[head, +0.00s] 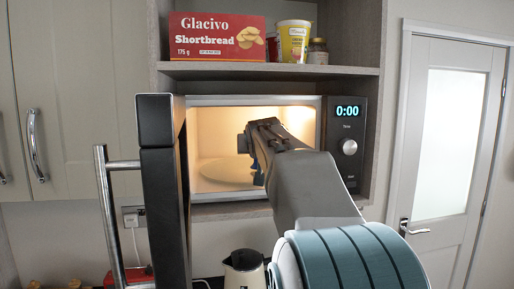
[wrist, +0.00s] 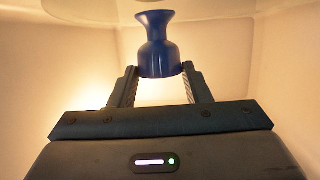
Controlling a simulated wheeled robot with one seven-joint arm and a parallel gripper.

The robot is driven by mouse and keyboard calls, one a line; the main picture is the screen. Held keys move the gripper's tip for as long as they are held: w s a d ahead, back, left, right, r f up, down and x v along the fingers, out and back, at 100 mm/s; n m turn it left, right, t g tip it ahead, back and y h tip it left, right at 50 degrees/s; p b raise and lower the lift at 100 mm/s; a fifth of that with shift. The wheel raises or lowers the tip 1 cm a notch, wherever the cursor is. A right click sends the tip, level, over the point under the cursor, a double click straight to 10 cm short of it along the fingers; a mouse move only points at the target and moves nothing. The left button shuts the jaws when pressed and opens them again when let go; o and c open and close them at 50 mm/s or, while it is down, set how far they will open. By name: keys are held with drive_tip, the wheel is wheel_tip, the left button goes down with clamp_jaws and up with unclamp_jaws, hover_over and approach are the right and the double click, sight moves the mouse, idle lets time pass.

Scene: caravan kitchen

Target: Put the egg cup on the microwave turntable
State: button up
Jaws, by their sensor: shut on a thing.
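The egg cup (wrist: 160,52) is dark blue with a flared end and a narrow waist. In the wrist view my gripper (wrist: 159,75) is shut on its wider body. In the head view my gripper (head: 256,160) reaches into the open, lit microwave (head: 256,100), and the arm hides most of the egg cup. The pale round turntable (head: 225,172) shows inside the microwave, to the left of my gripper. In the wrist view a pale curved edge crosses behind the egg cup. I cannot tell whether the egg cup touches the turntable.
The microwave door (head: 160,180) stands open on the left, with its bar handle (head: 108,215) outward. The control panel (head: 345,145) is on the right. A shortbread box (head: 216,37), a yellow tub (head: 292,42) and a jar (head: 317,51) stand on the shelf above. A kettle (head: 243,270) stands below.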

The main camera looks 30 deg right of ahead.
drive_tip(key=shift+f, duration=0.2)
drive_tip(key=shift+f, duration=0.2)
drive_tip(key=o, duration=1)
